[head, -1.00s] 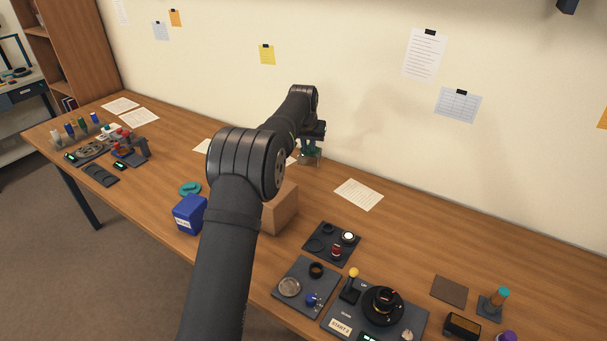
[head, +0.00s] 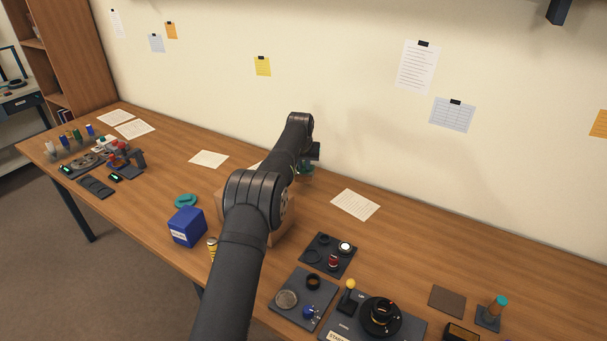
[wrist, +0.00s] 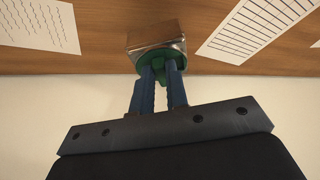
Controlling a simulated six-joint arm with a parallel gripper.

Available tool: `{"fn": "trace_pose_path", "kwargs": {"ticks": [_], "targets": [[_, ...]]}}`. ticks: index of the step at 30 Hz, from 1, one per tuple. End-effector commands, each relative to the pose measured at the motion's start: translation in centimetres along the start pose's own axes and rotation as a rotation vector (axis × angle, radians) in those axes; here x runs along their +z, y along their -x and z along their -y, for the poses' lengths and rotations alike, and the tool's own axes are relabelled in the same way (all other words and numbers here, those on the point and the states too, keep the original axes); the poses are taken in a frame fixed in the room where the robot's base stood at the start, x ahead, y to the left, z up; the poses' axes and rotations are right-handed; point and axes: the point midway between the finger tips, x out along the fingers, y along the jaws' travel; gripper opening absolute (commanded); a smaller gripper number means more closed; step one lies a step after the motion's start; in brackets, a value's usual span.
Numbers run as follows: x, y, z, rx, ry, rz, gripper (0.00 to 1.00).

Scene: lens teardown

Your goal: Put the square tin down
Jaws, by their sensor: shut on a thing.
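The square tin (wrist: 157,43) shows in the wrist view as a shiny metal box with a brown face and a green round part on its near side. My gripper (wrist: 162,70) is shut on that green part, its two blue fingers on either side. The wood table is behind the tin; I cannot tell whether they touch. In the head view my gripper (head: 307,168) is at the back of the table, beyond the cardboard box, and my arm hides most of the tin.
A cardboard box (head: 284,226) stands under my arm, partly hidden. A blue box (head: 187,227) and a teal ring (head: 186,201) are to its left. A dark parts tray (head: 345,268) is in front right. Paper sheets (head: 356,204) lie near the wall, with bare table between.

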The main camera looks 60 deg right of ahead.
Motion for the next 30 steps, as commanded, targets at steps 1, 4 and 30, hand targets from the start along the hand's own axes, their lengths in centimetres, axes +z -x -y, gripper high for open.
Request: {"fn": "trace_pose_path", "kwargs": {"ticks": [1, 4, 30], "targets": [[-0.1, -0.1, 0.2, 0.0, 0.0, -0.001, 0.0], [0.1, -0.7, 0.2, 0.001, -0.001, 0.001, 0.0], [1.6, -4.2, 0.2, 0.001, -0.001, 0.0, 0.35]]}}
